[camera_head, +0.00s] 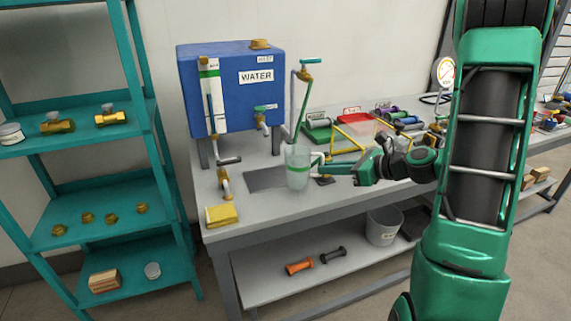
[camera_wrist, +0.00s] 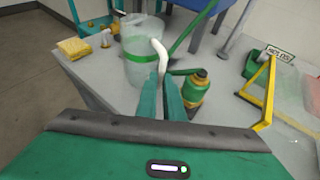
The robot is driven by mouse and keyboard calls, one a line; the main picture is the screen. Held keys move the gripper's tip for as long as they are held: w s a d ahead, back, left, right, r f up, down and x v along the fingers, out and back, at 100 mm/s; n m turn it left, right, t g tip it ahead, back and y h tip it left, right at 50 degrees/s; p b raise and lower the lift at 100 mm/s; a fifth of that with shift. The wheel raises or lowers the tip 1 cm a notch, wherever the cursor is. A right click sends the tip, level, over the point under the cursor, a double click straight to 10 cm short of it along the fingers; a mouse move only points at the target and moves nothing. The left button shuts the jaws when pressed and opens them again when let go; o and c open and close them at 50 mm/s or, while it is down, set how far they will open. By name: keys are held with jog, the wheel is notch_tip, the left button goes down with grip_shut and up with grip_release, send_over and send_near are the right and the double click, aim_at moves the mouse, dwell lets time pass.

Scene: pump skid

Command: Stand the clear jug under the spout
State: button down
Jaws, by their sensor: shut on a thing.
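The clear jug (camera_head: 298,180) with a green band is upright over the bench front, beside the right end of a dark grey plate (camera_head: 262,180). In the wrist view the jug (camera_wrist: 143,68) shows its white handle (camera_wrist: 159,50) between my fingers. My gripper (camera_head: 327,169) is shut on this handle from the right; its green fingers also show in the wrist view (camera_wrist: 167,98). The blue WATER tank (camera_head: 225,95) has a brass tap with a spout (camera_head: 262,121) on its front, behind and left of the jug. I cannot tell whether the jug's base touches the bench.
A green-handled standpipe (camera_head: 303,75) rises behind the jug. A small brass and green fitting (camera_wrist: 196,88) stands close right of my fingers. A yellow sponge (camera_head: 222,215) lies at the bench's front left.

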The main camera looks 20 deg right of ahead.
jog(key=w+a, duration=0.2)
jog(key=w, duration=0.1)
jog(key=w+a+f, duration=0.1)
jog(key=w+a, duration=0.1)
jog(key=w, duration=0.2)
jog(key=w+a, duration=0.2)
jog(key=w, duration=0.1)
jog(key=shift+w+a+f, duration=0.25)
jog(key=shift+w+a, duration=0.05)
jog(key=shift+f, duration=0.6)
jog(key=c, duration=1.9)
grip_release()
